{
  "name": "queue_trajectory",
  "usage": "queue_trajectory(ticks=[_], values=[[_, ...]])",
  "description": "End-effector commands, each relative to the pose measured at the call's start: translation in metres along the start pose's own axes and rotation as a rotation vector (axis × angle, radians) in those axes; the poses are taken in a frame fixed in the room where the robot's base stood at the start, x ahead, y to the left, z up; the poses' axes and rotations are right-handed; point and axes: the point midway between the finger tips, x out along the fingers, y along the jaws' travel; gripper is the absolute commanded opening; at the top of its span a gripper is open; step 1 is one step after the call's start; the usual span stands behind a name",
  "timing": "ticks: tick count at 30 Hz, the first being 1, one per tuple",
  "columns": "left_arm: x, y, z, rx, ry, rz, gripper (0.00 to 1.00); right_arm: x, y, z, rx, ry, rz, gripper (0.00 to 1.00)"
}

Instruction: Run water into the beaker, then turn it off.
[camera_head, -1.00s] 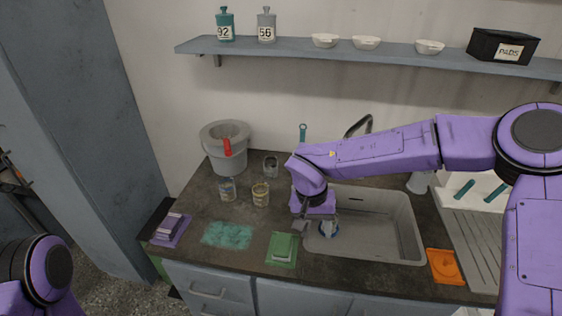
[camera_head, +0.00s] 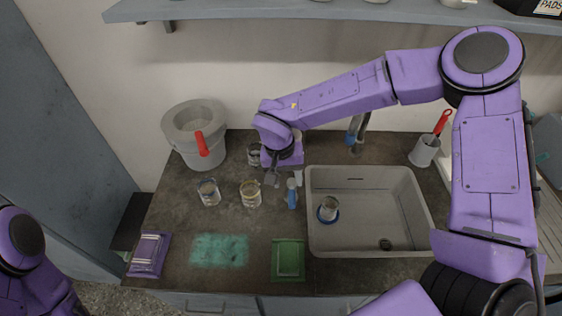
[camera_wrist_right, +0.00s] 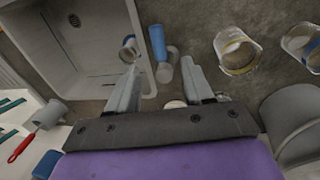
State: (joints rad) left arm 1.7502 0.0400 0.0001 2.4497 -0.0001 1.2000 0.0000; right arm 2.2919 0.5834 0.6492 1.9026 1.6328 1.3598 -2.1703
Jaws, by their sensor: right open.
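The beaker (camera_head: 329,206), small and clear with a blue ring around its foot, stands in the left part of the grey sink (camera_head: 420,222). In the right wrist view the beaker (camera_wrist_right: 129,48) shows beyond a fingertip, apart from it. Part of the tap (camera_head: 360,133) shows behind the sink, with a blue piece beside it. No water stream can be made out. My right gripper (camera_head: 272,181) is over the counter left of the sink, open and empty; its spread fingers (camera_wrist_right: 158,68) show in the wrist view. My left gripper is not in view.
Glass jars (camera_head: 250,194) and a grey bucket (camera_head: 193,150) are to the left. A green tray (camera_head: 288,260) lies in front. A cup (camera_head: 424,151) holds a red-handled tool.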

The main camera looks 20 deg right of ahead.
Motion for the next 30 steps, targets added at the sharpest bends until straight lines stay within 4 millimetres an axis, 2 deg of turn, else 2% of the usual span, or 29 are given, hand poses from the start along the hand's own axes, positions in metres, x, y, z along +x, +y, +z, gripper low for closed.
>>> queue_trajectory(ticks=[6, 9, 14, 21, 26, 30], values=[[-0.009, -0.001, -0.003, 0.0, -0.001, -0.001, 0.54, 0.049, -0.001, -0.004, 0.0, -0.009, 0.007, 0.51], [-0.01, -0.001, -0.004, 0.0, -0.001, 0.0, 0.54, 0.064, -0.002, -0.005, 0.001, -0.007, 0.005, 0.51], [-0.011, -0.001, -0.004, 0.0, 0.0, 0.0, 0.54, 0.076, -0.001, -0.005, 0.003, -0.006, 0.004, 0.51], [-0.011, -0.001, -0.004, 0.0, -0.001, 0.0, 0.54, 0.077, 0.0, -0.005, 0.005, -0.006, 0.003, 0.51], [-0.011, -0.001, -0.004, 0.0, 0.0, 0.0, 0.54, 0.077, 0.0, -0.005, 0.004, -0.006, 0.003, 0.0], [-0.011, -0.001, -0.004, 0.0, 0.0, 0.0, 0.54, 0.077, -0.001, -0.005, 0.004, -0.005, 0.003, 0.0]])
